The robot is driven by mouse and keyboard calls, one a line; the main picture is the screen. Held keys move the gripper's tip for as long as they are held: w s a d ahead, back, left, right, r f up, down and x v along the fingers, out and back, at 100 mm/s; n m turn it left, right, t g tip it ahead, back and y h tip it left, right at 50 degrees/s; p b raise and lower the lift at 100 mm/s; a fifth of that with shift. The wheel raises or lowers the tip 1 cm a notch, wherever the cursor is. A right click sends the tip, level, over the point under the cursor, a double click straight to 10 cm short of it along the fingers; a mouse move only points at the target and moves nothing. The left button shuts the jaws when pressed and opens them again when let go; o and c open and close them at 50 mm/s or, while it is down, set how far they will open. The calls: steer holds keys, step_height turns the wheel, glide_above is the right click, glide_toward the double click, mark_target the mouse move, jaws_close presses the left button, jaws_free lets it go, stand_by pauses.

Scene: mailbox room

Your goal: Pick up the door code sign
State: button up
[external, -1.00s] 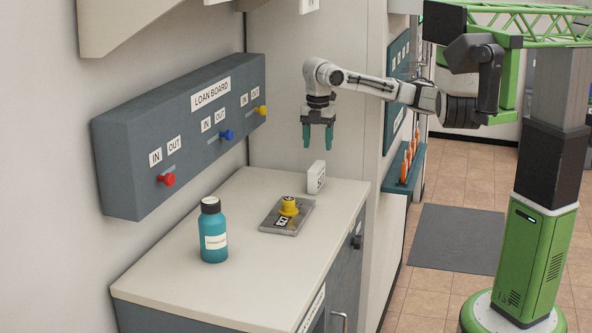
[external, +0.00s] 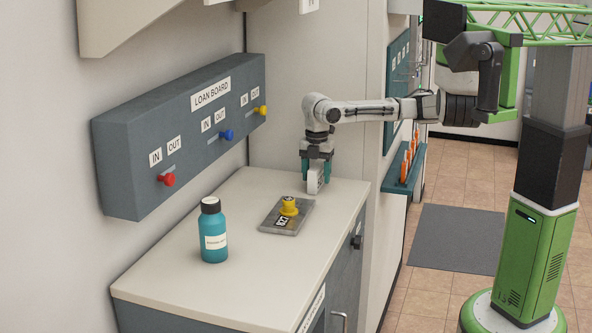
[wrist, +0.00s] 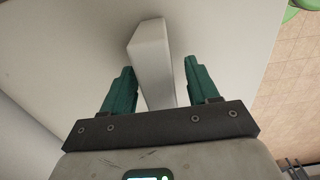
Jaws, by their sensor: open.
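The door code sign (external: 314,181) is a small white upright block at the back of the cabinet top (external: 240,255). Its printed face is mostly covered by my gripper in the external view. In the wrist view the sign (wrist: 151,55) is a plain pale block standing between the two teal fingers. My gripper (external: 315,180) points down with its fingers on either side of the sign. In the wrist view my gripper (wrist: 158,78) is open, with a gap between each finger and the sign.
A teal bottle (external: 214,235) and a grey plate (external: 275,222) with a yellow knob (external: 289,206) stand nearer the front of the cabinet top. The loan board (external: 185,130) hangs on the left wall. A side panel (external: 300,100) rises close behind my gripper.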

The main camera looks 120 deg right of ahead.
steer(key=c, duration=1.1)
steer(key=shift+r, duration=0.15)
